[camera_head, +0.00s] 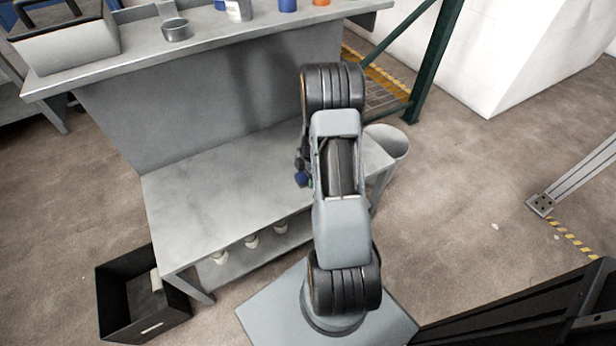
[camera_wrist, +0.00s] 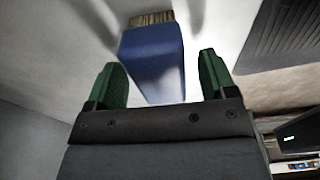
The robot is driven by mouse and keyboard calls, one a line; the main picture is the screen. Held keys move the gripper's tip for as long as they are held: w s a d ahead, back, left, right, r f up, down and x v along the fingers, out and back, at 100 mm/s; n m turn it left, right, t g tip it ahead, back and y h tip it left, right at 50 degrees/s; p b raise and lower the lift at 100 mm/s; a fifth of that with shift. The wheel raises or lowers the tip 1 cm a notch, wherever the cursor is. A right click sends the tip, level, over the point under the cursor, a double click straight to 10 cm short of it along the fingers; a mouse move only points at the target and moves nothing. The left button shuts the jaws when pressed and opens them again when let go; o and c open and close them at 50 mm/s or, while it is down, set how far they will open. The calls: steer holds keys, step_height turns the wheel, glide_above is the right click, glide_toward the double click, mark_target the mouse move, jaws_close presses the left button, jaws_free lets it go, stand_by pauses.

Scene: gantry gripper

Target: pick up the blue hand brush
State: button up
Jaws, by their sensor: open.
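The blue hand brush (camera_wrist: 152,62) shows in the wrist view as a blue block with tan bristles at its top end. It appears between the two green fingers of my gripper (camera_wrist: 160,72), with a gap on both sides. My gripper is open and holds nothing. In the head view a small blue part (camera_head: 301,180), which seems to be the brush, shows at the left edge of my arm, over the grey workbench (camera_head: 205,195). My arm hides most of the gripper and the brush there.
White cups (camera_head: 251,241) stand on the lower shelf. A black crate (camera_head: 118,290) is on the floor, left; a grey bucket (camera_head: 390,143) stands right.

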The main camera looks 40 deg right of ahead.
steer(key=shift+f+b, duration=0.25)
steer(key=shift+b, duration=0.1)
stand_by(0.4)
steer(key=c, duration=1)
